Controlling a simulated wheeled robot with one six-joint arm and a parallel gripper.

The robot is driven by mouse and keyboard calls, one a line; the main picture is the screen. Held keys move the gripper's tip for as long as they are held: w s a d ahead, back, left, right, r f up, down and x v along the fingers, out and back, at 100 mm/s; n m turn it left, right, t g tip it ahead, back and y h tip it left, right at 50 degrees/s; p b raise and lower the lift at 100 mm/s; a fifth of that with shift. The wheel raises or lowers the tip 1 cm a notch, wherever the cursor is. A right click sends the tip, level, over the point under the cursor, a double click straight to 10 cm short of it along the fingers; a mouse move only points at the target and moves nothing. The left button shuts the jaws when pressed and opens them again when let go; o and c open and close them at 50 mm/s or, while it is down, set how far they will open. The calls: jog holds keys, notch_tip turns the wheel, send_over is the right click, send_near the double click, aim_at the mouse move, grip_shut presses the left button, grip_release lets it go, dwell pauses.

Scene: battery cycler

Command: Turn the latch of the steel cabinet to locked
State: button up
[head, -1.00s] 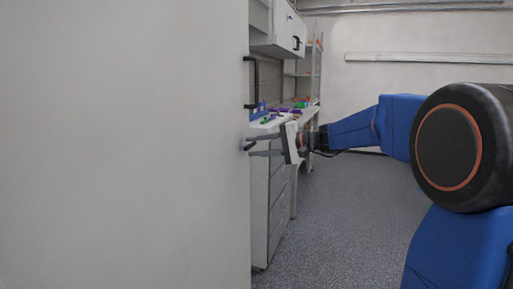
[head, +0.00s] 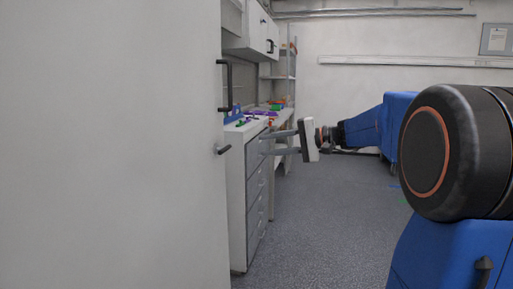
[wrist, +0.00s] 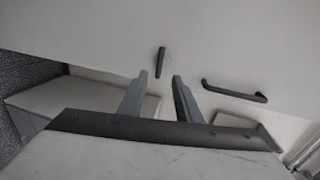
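The steel cabinet (head: 110,150) fills the left of the head view as a plain light-grey face. Its dark latch (head: 223,150) sits near the edge below the door handle (head: 224,85). In the wrist view the latch (wrist: 160,62) is a short dark bar, roughly crosswise to the longer handle (wrist: 236,93). My gripper (head: 265,145) is open and empty, right of the latch with a visible gap. In the wrist view the latch shows beyond the gap between my fingertips (wrist: 160,77). No locked or unlocked marking can be made out.
A white drawer unit and bench (head: 240,190) with small coloured items stands behind the cabinet edge. Wall cupboards (head: 255,35) hang above it. Grey floor (head: 320,220) is open to the right of the drawers.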

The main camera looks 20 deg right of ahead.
jog(key=shift+v, duration=1.9)
jog(key=s+a+f+n+g+h, duration=0.2)
jog(key=s+a+f+g+h, duration=0.25)
jog(key=s+a+f, duration=0.85)
jog(key=s+d+f+n+h, duration=0.2)
jog(key=s+d+f+h, duration=0.1)
jog(key=s+f, duration=0.4)
jog(key=s+d+f+n+h, duration=0.3)
jog(key=s+f+h, duration=0.2)
jog(key=s+f, duration=0.3)
jog(key=s, duration=0.3)
jog(key=shift+s+f, duration=0.25)
jog(key=shift+f, duration=0.05)
